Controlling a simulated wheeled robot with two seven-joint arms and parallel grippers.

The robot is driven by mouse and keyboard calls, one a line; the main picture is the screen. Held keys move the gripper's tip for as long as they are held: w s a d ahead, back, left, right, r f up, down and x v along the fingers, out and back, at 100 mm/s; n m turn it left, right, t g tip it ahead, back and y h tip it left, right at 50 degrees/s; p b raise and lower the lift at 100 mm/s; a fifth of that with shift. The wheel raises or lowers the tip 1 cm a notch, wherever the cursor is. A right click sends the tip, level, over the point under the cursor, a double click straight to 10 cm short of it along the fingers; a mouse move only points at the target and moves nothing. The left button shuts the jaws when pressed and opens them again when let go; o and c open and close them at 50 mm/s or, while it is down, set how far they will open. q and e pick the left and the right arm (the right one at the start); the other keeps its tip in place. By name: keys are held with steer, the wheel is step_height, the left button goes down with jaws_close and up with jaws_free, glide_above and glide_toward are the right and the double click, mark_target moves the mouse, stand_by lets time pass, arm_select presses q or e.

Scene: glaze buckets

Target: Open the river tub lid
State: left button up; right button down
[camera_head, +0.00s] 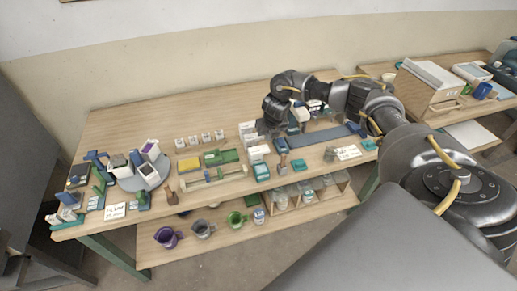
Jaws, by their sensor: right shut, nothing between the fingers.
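My right gripper (268,127) reaches in from the right and hangs over the middle of the wooden table (200,104). It is shut and empty, above and behind a group of small white and teal boxes. A white box (258,153) and a teal box (262,172) stand just in front of it. A small dark blue and grey box (281,146) stands to their right, with another teal box (298,165) in front. I cannot tell which of these is the river tub, and the labels are too small to read. My arm hides part of the table behind it. My left gripper is out of view.
Green and yellow blocks (221,157) lie left of the boxes. A round grey stand (152,176) with boxes is at the left. Jugs, including a purple one (168,238), stand on the lower shelf. A blue-grey mat (320,137) lies right. The table's back left is clear.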

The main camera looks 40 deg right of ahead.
steer(key=shift+f, duration=0.1)
steer(key=shift+f+b, duration=1.75)
steer(key=shift+f, duration=0.4)
steer(key=shift+d+r, duration=0.15)
steer(key=shift+r, duration=0.15)
step_height(320, 180, up, 8)
steer(key=s+d+p, duration=0.1)
steer(key=d+p, duration=0.1)
steer(key=p, duration=0.4)
steer(key=shift+d+f, duration=0.2)
steer(key=shift+d, duration=0.05)
stand_by(0.3)
